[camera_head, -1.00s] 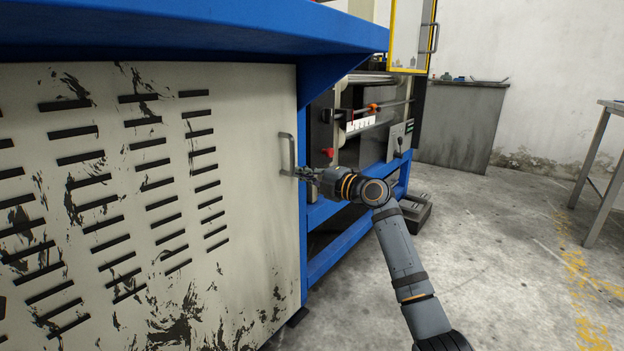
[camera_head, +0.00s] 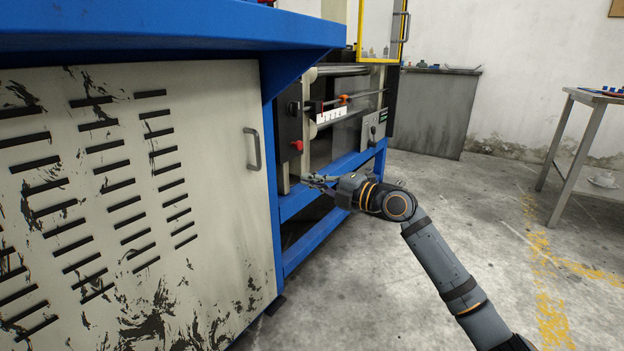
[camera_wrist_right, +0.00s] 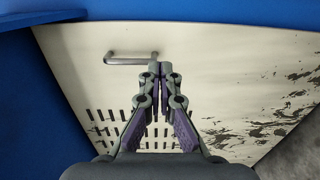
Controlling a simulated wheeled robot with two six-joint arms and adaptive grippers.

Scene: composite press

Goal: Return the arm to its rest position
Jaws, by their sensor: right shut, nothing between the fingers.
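My right arm (camera_head: 445,262) reaches in from the lower right in the head view. Its gripper (camera_head: 308,181) is just right of the cabinet door and its handle, apart from both. In the right wrist view the gripper (camera_wrist_right: 160,70) is shut and empty, its fingertips together in front of the pale door. The metal door handle (camera_head: 252,149) stands free of the fingers; it also shows in the right wrist view (camera_wrist_right: 130,58), just beyond the fingertips. My left gripper is in neither view.
The slotted, scuffed door (camera_head: 225,210) looks closed in the blue press frame (camera_head: 330,165). A red knob (camera_head: 297,145) sits on the press behind the gripper. A grey cabinet (camera_head: 432,110) and a metal table (camera_head: 570,150) stand farther right. The concrete floor between is mostly clear.

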